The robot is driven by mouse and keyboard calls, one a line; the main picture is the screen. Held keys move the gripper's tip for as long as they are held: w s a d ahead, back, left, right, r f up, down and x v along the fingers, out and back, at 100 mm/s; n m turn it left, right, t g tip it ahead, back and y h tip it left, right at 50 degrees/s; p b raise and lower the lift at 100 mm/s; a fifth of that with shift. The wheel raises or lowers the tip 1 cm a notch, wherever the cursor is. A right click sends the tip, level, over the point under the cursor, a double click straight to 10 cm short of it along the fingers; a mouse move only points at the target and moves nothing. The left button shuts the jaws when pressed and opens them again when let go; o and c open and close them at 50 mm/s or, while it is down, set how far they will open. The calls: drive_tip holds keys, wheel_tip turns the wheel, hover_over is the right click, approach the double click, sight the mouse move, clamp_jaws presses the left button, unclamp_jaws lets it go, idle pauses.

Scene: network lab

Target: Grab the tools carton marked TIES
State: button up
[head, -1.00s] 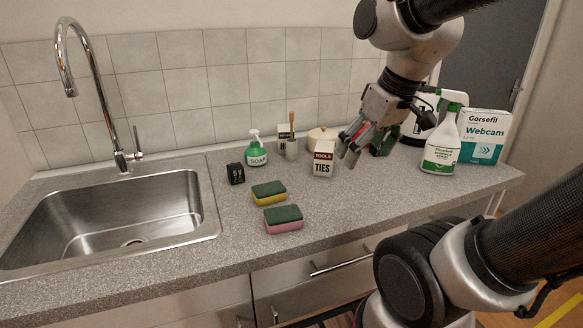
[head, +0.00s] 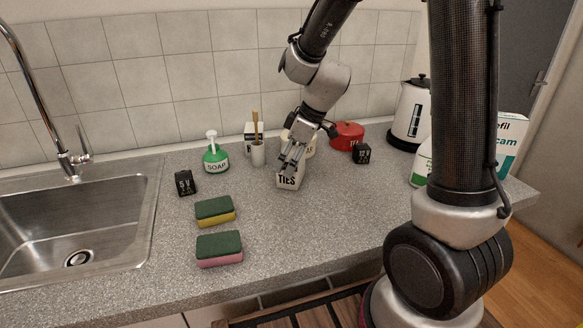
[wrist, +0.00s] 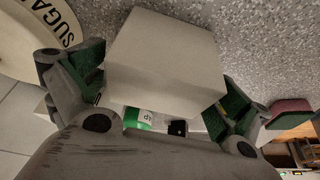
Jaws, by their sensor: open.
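The white TIES carton (head: 289,182) stands on the counter in the head view, its upper part covered by my gripper (head: 291,162), which comes down over it from above. In the wrist view the carton (wrist: 165,62) shows as a plain pale box between the two green-padded fingers. My gripper (wrist: 160,92) is open, with one finger on each side of the carton. The left finger looks very close to it; I cannot tell whether it touches.
A cup with a brush (head: 258,154) and a green soap bottle (head: 215,158) stand to the left. A round sugar pot (wrist: 30,35) is close by in the wrist view. A red lidded pot (head: 347,135) and a black box (head: 361,154) stand right. Two sponges (head: 219,248) lie in front.

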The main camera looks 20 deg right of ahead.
drive_tip(key=shift+x, duration=1.15)
drive_tip(key=shift+c, duration=0.2)
drive_tip(key=c, duration=0.8)
drive_tip(key=shift+c, duration=0.2)
drive_tip(key=shift+r, duration=0.15)
